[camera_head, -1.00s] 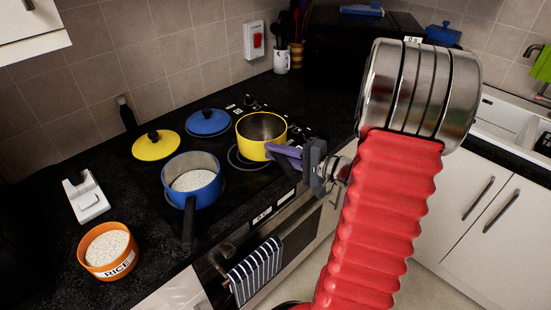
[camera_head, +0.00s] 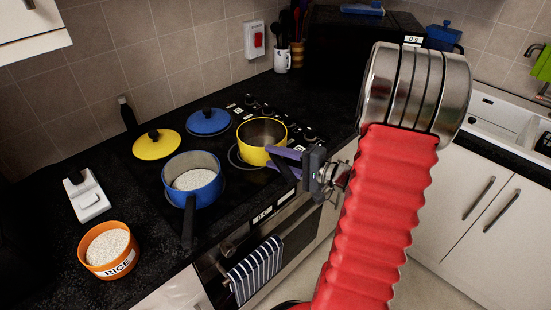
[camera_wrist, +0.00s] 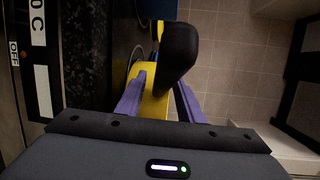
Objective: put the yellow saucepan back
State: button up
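The yellow saucepan (camera_head: 262,149) stands upright on the right part of the black hob, overlapping a ring marking and set off to its right. It looks empty. My gripper (camera_head: 272,157) is at its right side, with purple fingers apart. In the wrist view, the yellow saucepan (camera_wrist: 154,104) shows between the spread fingers of my gripper (camera_wrist: 161,80). Its black handle (camera_wrist: 179,52) points up towards the camera between them, and I see no finger pressed on it.
A blue saucepan (camera_head: 190,197) holding rice stands left of the yellow one. A yellow lid (camera_head: 156,147) and a blue lid (camera_head: 209,124) lie behind it. An orange rice bowl (camera_head: 109,262) and a white scale (camera_head: 88,197) are on the left counter. A striped towel (camera_head: 256,270) hangs below.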

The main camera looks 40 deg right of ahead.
jog(key=shift+r, duration=0.1)
jog(key=v, duration=1.2)
dwell(1.0)
